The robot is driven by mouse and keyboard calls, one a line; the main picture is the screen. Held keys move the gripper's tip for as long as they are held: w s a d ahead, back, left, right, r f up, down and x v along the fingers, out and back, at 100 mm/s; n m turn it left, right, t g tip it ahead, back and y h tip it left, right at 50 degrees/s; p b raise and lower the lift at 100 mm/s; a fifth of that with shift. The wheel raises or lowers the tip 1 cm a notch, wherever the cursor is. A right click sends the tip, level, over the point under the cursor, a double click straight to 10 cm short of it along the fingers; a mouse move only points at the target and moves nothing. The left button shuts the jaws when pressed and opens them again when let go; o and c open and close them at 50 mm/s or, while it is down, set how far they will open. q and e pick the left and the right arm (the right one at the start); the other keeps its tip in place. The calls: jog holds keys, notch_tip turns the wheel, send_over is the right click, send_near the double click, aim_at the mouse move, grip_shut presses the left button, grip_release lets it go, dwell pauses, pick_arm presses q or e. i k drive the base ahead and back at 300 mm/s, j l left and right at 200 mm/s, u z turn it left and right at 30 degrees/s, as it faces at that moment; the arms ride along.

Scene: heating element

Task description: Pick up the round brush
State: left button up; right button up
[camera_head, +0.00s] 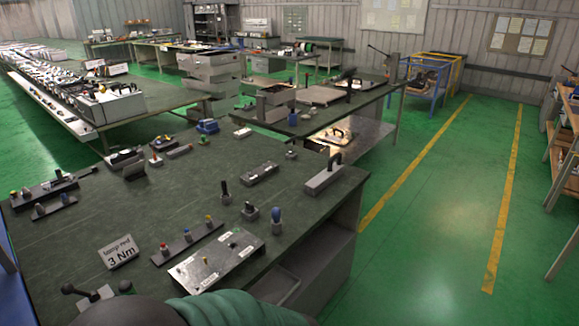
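I cannot tell for sure which item is the round brush. Several small upright tools stand on the dark green workbench (95,222). One has a blue top (276,215) and stands near the right edge, beside the metal panel. A black upright tool (225,190) stands a little farther back and to the left. Their details are too small to make out. Neither of my grippers shows in this view.
A sign reading 3 Nm (118,252) stands at the front left. A dark rail with coloured pieces (188,243) and a silver panel (217,260) lie near the front. A grey block with a black handle (324,179) sits at the right edge. Green floor (430,240) is clear to the right.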

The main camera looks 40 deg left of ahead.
aim_at(223, 182)
jog(key=i+u, duration=0.15)
jog(key=i, duration=0.35)
jog(key=i+u, duration=0.15)
jog(key=i, duration=0.3)
jog(key=i+l+u, duration=0.15)
jog(key=i, duration=0.35)
jog(key=i+l+u, duration=0.15)
jog(key=i, duration=0.3)
jog(key=i+l+u, duration=0.2)
jog(key=i, duration=0.25)
jog(key=l, duration=0.1)
